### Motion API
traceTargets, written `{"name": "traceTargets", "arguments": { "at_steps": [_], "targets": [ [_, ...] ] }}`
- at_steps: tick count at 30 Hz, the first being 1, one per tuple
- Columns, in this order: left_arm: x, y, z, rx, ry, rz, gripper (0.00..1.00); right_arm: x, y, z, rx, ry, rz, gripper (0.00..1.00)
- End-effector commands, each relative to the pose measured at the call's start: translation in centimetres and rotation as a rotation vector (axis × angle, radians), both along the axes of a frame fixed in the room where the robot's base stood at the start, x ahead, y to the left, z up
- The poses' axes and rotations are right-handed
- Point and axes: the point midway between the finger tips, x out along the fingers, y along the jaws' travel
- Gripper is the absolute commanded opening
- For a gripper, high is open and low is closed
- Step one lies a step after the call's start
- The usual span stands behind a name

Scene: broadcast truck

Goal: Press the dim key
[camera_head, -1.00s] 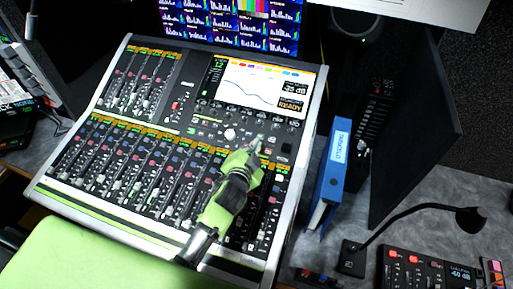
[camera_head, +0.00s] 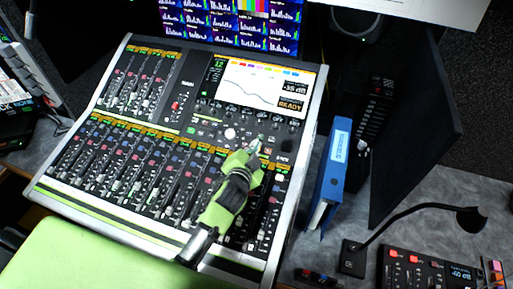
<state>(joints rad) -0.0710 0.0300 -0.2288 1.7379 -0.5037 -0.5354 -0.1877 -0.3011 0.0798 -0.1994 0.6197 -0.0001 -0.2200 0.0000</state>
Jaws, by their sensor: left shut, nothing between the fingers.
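The mixing console (camera_head: 108,208) fills the middle of the view, with rows of faders, knobs, small keys and a screen (camera_head: 256,86) reading "-35 dB" and "READY". My left gripper (camera_head: 257,144) is shut and empty, with its fingertips over the key area below the screen, right of a white knob (camera_head: 230,134). I cannot tell whether the tips touch the panel. Key labels are too small to read, so I cannot tell which key is the dim key; the gripper hides part of the panel. My right gripper is not in view.
A blue binder (camera_head: 333,168) stands close to the console's right side. A gooseneck microphone (camera_head: 470,219) and a small panel with red buttons (camera_head: 425,271) are at the lower right. A green chair (camera_head: 85,258) is in front. Monitors (camera_head: 229,22) stand behind.

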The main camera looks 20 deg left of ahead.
Motion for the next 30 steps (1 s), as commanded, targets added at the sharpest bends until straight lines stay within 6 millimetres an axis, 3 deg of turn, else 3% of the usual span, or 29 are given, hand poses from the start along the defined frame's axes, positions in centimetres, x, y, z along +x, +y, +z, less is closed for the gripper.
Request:
{"name": "traceTargets", "arguments": {
  "at_steps": [30],
  "targets": [
    [0.43, -0.03, -0.90, -0.001, -0.001, 0.000, 0.00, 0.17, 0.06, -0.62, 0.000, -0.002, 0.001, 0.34]
  ]
}}
